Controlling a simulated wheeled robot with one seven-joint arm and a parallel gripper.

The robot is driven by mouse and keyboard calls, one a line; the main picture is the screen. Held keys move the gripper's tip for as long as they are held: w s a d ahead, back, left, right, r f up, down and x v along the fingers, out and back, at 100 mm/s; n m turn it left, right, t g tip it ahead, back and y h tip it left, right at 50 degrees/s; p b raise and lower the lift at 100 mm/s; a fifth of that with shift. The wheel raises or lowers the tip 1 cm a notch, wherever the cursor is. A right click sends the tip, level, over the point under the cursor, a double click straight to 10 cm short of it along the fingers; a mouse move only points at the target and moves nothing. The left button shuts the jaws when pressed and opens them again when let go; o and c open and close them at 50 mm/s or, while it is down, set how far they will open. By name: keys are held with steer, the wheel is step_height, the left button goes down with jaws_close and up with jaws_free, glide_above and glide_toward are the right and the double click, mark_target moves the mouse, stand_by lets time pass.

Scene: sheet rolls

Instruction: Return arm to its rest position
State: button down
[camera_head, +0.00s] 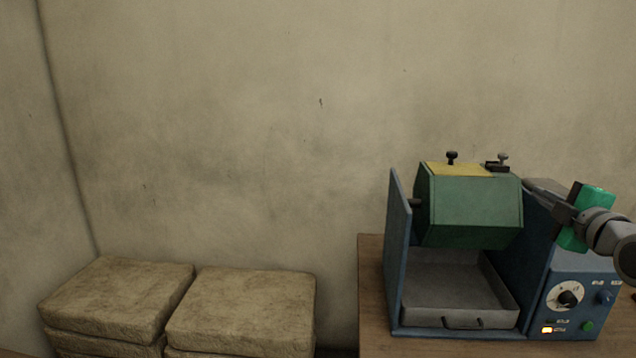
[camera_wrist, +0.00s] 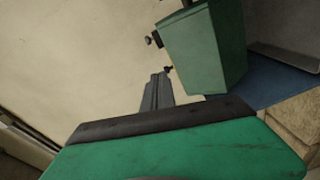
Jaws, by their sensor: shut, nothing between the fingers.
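My gripper (camera_head: 529,183) reaches in from the right edge in the head view, green-bodied with dark grey fingers. The fingers point left toward the right end of the green drum (camera_head: 470,211). I cannot tell whether they touch it. In the wrist view my gripper (camera_wrist: 159,77) shows its two fingers together with nothing between them, and the drum (camera_wrist: 206,50) lies beyond them, up and right. The drum hangs in a blue machine frame (camera_head: 398,255) and has a yellow lid (camera_head: 458,170) with knobs on top.
A grey tray (camera_head: 455,290) sits below the drum. The control panel (camera_head: 583,302), with a dial and a lit switch, is at right. The machine stands on a wooden table (camera_head: 372,300). The space above, before the bare wall, is clear.

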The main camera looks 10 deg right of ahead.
steer(key=s+d+f+m+g+h, duration=0.1)
steer(key=s+d+f+m+g, duration=0.15)
steer(key=f+m, duration=0.45)
steer(key=s+d+f+m+g, duration=0.25)
steer(key=f+m+g, duration=0.2)
steer(key=f, duration=0.55)
steer(key=s+a+f+m+g+y, duration=0.1)
steer(key=s+a+f+m+g, duration=0.2)
steer(key=s+f+m, duration=0.3)
steer(key=s+a+f+m+g, duration=0.3)
steer(key=s+f+m, duration=0.1)
steer(key=s+f, duration=0.4)
steer(key=s+a+f+g+y+p, duration=0.1)
steer(key=s+a+f+g, duration=0.1)
steer(key=a, duration=0.7)
steer(key=s+a+f+g+p, duration=0.1)
steer(key=s+a+f, duration=0.15)
steer(key=a, duration=0.55)
steer(key=w+a+r+n, duration=0.1)
steer(key=w+a+n, duration=0.1)
steer(key=a, duration=0.4)
steer(key=w+a+r+n+t, duration=0.1)
steer(key=w+a+r+n, duration=0.1)
steer(key=a, duration=0.4)
steer(key=w+a+r+n+y, duration=0.1)
steer(key=a+r+n, duration=0.1)
steer(key=a, duration=0.4)
steer(key=shift+w+r+n+t+p, duration=0.15)
steer(key=shift+w+n+t+p, duration=0.25)
steer(key=shift+n, duration=0.45)
